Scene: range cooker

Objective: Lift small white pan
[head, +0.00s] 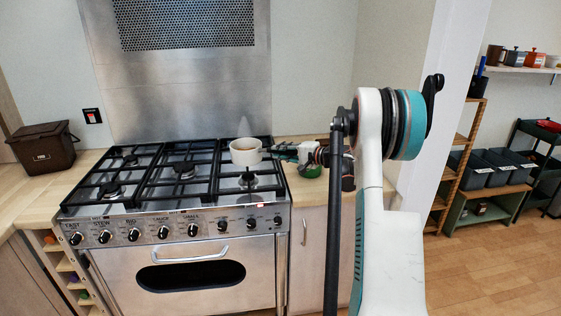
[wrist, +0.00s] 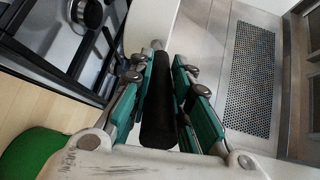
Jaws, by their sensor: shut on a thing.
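The small white pan (head: 245,153) is over the right side of the hob (head: 185,181) in the head view, upright or nearly so. It looks raised above the black grate, but the size of any gap is hard to judge. Its black handle (wrist: 160,103) lies between the teal fingers of my gripper (wrist: 171,95) in the wrist view. My gripper (head: 287,152) is shut on this handle, to the right of the pan. Part of the white pan body (wrist: 150,25) shows beyond the fingers in the wrist view; the rest is cut off.
A green object (head: 311,170) sits on the wooden counter below my gripper; it also shows in the wrist view (wrist: 45,155). The steel backsplash (head: 190,95) rises behind the hob. A brown bin (head: 43,148) stands on the left counter. The other burners are clear.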

